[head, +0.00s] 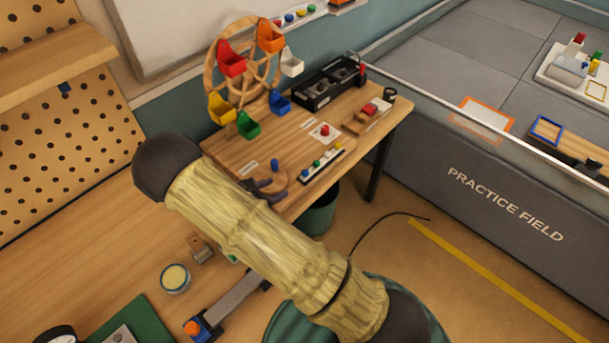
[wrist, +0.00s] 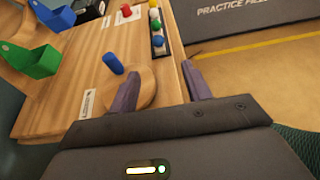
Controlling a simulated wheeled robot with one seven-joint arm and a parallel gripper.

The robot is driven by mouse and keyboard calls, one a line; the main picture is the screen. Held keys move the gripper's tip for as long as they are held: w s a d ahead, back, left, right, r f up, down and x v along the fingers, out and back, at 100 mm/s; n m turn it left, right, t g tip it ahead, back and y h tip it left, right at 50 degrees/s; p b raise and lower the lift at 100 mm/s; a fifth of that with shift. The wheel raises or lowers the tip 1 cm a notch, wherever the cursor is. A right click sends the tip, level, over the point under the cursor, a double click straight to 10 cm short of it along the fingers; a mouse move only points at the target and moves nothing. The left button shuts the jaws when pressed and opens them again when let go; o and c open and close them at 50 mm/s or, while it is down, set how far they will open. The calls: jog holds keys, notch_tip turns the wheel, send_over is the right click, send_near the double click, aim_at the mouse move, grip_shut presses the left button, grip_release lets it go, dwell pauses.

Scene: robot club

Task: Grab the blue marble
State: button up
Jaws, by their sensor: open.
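A narrow marble rack (head: 341,150) lies near the front edge of the wooden table, with several coloured marbles in a row. The blue marble (wrist: 158,41) sits in this rack in the wrist view, close to a green one. My gripper (wrist: 160,75) is open and empty, with its two dark fingers apart. The blue marble is ahead of the fingertips, beyond the gap between them. In the head view my gripper (head: 266,190) is low over the table's near corner, left of the rack. One finger overlaps a round wooden disc (wrist: 143,84) in the wrist view.
A blue peg (wrist: 113,63) stands by the disc. A wooden wheel with coloured buckets (head: 240,60) stands behind. A card with a red piece (head: 323,133) and a black tray (head: 320,85) are beyond the rack. A dark bin (head: 320,218) is below the table edge.

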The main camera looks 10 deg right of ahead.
jog(key=shift+w+f, duration=0.1)
jog(key=p, duration=0.2)
send_near(303, 174)
jog(key=x, duration=0.3)
jog(key=shift+a+f, duration=0.1)
jog(key=shift+f, duration=0.05)
jog(key=shift+w+f, duration=0.1)
jog(key=shift+f, duration=0.05)
jog(key=shift+w+d, duration=0.15)
jog(key=shift+d, duration=0.45)
jog(key=shift+p+x, duration=0.8)
jog(key=shift+x, duration=1.3)
jog(key=shift+w, duration=0.1)
